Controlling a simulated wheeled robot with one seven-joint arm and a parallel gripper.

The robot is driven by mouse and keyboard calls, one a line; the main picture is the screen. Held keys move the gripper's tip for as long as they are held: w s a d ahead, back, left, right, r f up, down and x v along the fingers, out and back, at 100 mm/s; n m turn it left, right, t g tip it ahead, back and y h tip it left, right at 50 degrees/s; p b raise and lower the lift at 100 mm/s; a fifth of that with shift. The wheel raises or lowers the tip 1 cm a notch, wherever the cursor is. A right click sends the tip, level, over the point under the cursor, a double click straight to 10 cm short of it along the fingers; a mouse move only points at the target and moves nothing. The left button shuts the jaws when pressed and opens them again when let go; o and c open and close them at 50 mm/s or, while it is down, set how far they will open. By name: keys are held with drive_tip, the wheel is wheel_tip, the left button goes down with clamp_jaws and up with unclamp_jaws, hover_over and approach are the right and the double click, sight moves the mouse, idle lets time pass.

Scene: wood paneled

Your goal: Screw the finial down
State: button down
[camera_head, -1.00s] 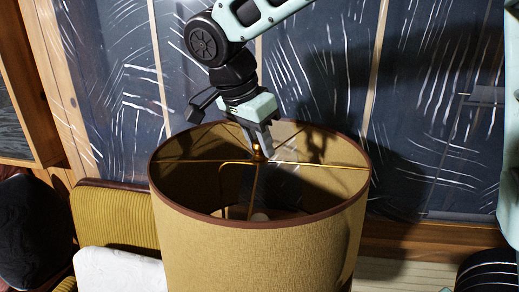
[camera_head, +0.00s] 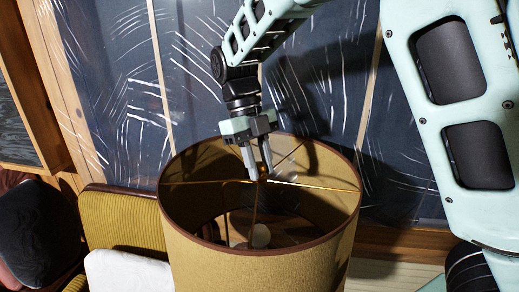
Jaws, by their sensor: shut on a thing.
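The lamp has a tan drum shade (camera_head: 255,262) with a brown rim. Thin brass spokes (camera_head: 315,186) meet at the centre of its open top. A small amber-brown finial (camera_head: 264,172) is at that centre, mostly hidden by the fingers. My gripper (camera_head: 260,176) reaches down from above, its two grey fingers shut on the finial at the spoke hub. The finial's thread and its exact seating are hidden.
A pale bulb (camera_head: 261,236) shows inside the shade. A mustard corduroy seat (camera_head: 122,215) and a white cushion (camera_head: 125,272) stand at left, with dark cushions (camera_head: 38,232) beyond. A dark, white-streaked panelled wall (camera_head: 205,85) is close behind.

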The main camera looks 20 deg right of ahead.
drive_tip(key=shift+r+m+p, duration=0.35)
drive_tip(key=shift+m+p, duration=0.15)
drive_tip(key=shift+p, duration=0.75)
drive_tip(key=shift+f+y, duration=0.3)
drive_tip(key=shift+f, duration=0.05)
drive_tip(key=c, duration=1.1)
unclamp_jaws()
